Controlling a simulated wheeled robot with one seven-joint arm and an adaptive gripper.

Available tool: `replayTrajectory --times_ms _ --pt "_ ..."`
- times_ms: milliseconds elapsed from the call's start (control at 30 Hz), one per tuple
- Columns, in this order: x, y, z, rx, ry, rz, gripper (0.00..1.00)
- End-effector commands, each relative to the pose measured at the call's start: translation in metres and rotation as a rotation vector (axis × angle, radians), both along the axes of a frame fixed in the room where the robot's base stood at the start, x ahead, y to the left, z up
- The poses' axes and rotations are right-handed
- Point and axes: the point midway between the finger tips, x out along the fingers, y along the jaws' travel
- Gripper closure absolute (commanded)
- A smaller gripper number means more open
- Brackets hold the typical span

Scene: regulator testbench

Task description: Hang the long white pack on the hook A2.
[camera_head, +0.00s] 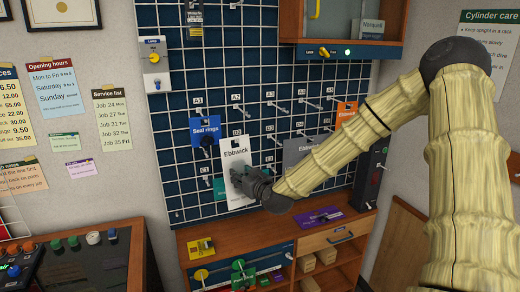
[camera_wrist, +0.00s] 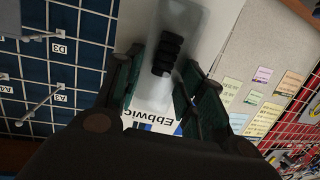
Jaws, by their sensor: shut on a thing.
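The long white pack (camera_head: 236,152), marked Ebbwick, is upright in front of the grid board, below hook A2 (camera_head: 240,108). My gripper (camera_head: 244,182) is shut on its lower front. In the wrist view the white card (camera_wrist: 208,25) shows upside down. My fingers (camera_wrist: 162,88) close around a clear blister with a black ribbed item (camera_wrist: 166,54). Hook A2 shows bare in the head view, its label above it. The pack's top is below the hook and apart from it in the picture; the depth between them is hard to tell.
A blue Seal rings pack (camera_head: 204,130) hangs at A1, close left of the white pack. A grey pack (camera_head: 305,149) hangs at right, an orange one (camera_head: 347,110) near A5. Hooks A3 and A4 look bare. A purple pack (camera_head: 318,217) lies on the wooden counter (camera_head: 225,234).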

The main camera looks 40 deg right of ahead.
Motion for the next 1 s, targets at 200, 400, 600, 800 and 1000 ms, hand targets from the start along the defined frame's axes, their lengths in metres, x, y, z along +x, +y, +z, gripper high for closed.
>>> replayTrajectory --times_ms 200,400,600,800,1000 --pt "-0.010 -0.042 0.052 -0.013 -0.124 -0.097 0.85" --pt "-0.016 -0.060 0.068 -0.028 -0.171 -0.143 0.85" --pt "-0.014 -0.062 0.068 -0.029 -0.176 -0.149 0.85" --pt "-0.005 -0.064 0.068 -0.030 -0.176 -0.148 0.85" --pt "0.003 -0.066 0.067 -0.030 -0.175 -0.147 0.85"
